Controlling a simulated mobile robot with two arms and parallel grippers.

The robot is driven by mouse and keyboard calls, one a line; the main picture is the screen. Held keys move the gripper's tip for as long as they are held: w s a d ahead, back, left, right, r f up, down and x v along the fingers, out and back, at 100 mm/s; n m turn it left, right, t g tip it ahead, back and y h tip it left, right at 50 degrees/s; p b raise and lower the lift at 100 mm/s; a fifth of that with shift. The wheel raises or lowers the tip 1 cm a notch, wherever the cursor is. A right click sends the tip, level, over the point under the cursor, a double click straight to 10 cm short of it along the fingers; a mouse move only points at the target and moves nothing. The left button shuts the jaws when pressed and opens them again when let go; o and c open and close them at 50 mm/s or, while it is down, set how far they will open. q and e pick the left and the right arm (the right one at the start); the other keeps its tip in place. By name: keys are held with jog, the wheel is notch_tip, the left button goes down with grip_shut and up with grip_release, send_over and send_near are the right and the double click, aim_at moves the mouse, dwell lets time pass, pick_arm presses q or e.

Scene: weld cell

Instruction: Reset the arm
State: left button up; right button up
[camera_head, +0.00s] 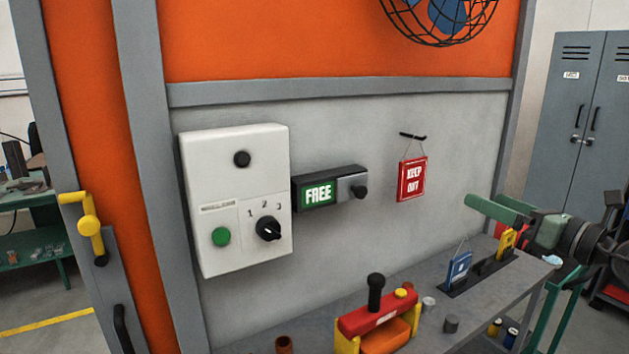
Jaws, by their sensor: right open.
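A white control box (237,200) is on the grey wall panel, left of centre. I cannot surely tell which number the selector points to. A red teach-type unit (376,315) with a black upright stick and a yellow button stands on the bench. My right gripper (484,214), with green fingers, is open at the right, above the bench and away from the control box. My left gripper is not in view.
A black box with a lit green FREE sign (319,194) and a red KEEP OUT sign (412,179) are on the wall. Blue (459,268) and yellow (506,245) tags stand in a black holder on the grey bench. A yellow handle (90,226) is at the left.

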jog(key=s+a+f+m+t+h, duration=0.1)
jog(key=s+a+f+m+t, duration=0.35)
jog(key=m, duration=0.65)
jog(key=s+d+f+m+g+h, duration=0.1)
jog(key=s+f+m+g+h, duration=0.25)
jog(key=f+m+h, duration=0.55)
jog(key=s+d+f+m+g+h, duration=0.2)
jog(key=s+f+m+h, duration=0.25)
jog(key=f+m, duration=0.85)
jog(key=s+a+f+m+g+y, duration=0.25)
jog(key=s+a+f+g, duration=0.35)
jog(key=s+f, duration=0.45)
jog(key=s+a+f+m+g+y, duration=0.25)
jog(key=s+a+f+g, duration=0.35)
jog(key=s, duration=0.8)
notch_tip(320, 180, down, 29)
jog(key=s, duration=0.2)
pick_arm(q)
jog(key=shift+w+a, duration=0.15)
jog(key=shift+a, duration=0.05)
pick_arm(e)
jog(key=s+d+f+g, duration=0.2)
jog(key=s+f, duration=1.2)
jog(key=s, duration=0.2)
jog(key=shift+s+d+f+n, duration=0.2)
jog(key=shift+d+f+n, duration=0.05)
jog(key=shift+n, duration=0.15)
